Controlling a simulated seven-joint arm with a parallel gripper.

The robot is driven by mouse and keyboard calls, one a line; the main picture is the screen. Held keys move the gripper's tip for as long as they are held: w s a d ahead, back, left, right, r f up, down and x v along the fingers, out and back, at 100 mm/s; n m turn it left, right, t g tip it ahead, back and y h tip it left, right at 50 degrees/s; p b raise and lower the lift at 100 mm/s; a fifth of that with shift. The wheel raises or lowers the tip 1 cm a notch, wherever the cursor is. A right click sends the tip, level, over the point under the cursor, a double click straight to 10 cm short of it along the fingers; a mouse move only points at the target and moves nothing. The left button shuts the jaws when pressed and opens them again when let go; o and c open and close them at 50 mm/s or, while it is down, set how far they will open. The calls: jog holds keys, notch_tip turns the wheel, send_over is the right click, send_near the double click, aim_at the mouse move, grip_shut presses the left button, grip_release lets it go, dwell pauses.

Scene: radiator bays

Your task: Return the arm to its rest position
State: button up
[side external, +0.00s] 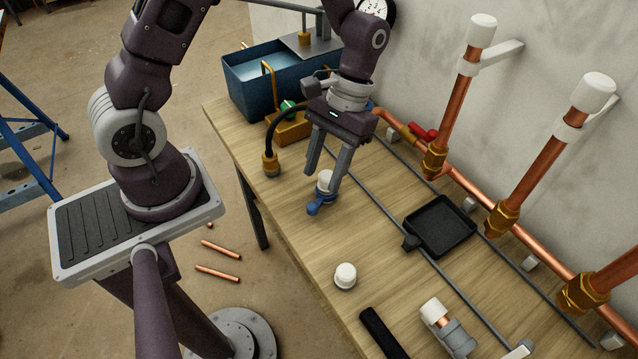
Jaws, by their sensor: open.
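My gripper (324,190) points down over the wooden bench, near the bench's left edge. Its two grey fingers are apart, one on each side in the picture of a white cap on a small blue-handled valve (314,207). I cannot tell whether the fingers touch it. My arm reaches across from its pedestal at the left to the back of the bench.
A black square tray (440,226) lies mid-bench. A white cap (345,276), a black bar (383,333) and a copper-and-white fitting (448,327) lie nearer. Copper risers (541,160) stand along the wall. A blue water tank (247,85) stands at the back left.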

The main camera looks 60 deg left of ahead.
jog(key=shift+r, duration=0.1)
notch_tip(320, 180, up, 14)
jog(key=s+a+m+t, duration=0.1)
jog(key=s+m+t, duration=0.1)
jog(key=t, duration=0.3)
jog(key=s+a+r+m+t+y, duration=0.1)
jog(key=s+r+t, duration=0.3)
jog(key=s+r, duration=0.3)
jog(key=shift+s+a+t, duration=0.35)
jog(key=shift+s+t, duration=0.05)
jog(key=shift+s, duration=0.75)
